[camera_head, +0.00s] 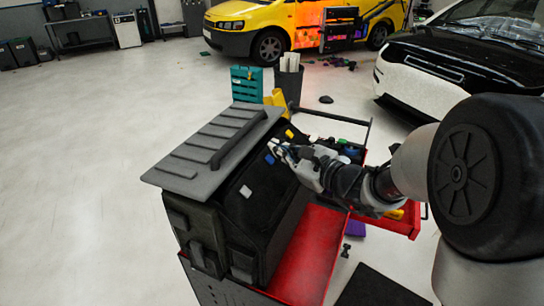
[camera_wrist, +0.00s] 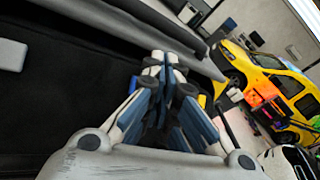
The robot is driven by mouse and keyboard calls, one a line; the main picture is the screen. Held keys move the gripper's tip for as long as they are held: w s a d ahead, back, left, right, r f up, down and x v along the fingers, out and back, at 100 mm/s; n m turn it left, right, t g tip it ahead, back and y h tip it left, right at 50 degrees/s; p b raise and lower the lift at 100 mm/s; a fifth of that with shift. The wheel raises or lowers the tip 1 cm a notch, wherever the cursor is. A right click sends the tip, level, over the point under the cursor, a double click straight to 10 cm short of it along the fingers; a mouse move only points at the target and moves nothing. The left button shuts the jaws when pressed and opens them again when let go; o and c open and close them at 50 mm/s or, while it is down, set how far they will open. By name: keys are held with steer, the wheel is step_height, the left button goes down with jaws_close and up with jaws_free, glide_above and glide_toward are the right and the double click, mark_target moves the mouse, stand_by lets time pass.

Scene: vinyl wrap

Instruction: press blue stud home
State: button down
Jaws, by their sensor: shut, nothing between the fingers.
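The blue stud (camera_head: 269,158) sits on the dark inner face of the open black case (camera_head: 262,205) in the head view. In the wrist view a small part of the blue stud (camera_wrist: 133,84) shows just left of my fingers; the fingers hide the rest. My gripper (camera_head: 275,146) is shut and empty, with its tips close beside the stud; I cannot tell whether they touch it. In the wrist view my gripper (camera_wrist: 164,62) points at the dark panel. How deep the stud sits is too small to tell.
A grey-white stud (camera_head: 246,191) is on the same face, nearer the front, and a yellow stud (camera_head: 289,133) farther back. The ribbed grey lid (camera_head: 215,145) with its handle is at the left. The case stands on a red cart (camera_head: 305,250). Vehicles are beyond.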

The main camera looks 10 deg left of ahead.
steer(key=d+r+p, duration=0.1)
steer(key=r, duration=0.1)
steer(key=s+d+r+p, duration=0.1)
steer(key=d, duration=0.1)
steer(key=shift+r+p, duration=0.3)
steer(key=shift+r, duration=0.05)
stand_by(0.5)
steer(key=s+a+n+g+h, duration=0.1)
steer(key=s+n+g+h, duration=0.4)
steer(key=s+n, duration=1.25)
steer(key=s+d+f+n+h, duration=0.1)
steer(key=s+d+n+h, duration=0.1)
steer(key=s+d, duration=0.5)
steer(key=s+d+f+n+g+h, duration=0.1)
steer(key=s+d+f+n+h, duration=0.1)
steer(key=s+d+h, duration=0.3)
steer(key=s+d, duration=0.3)
steer(key=d, duration=0.2)
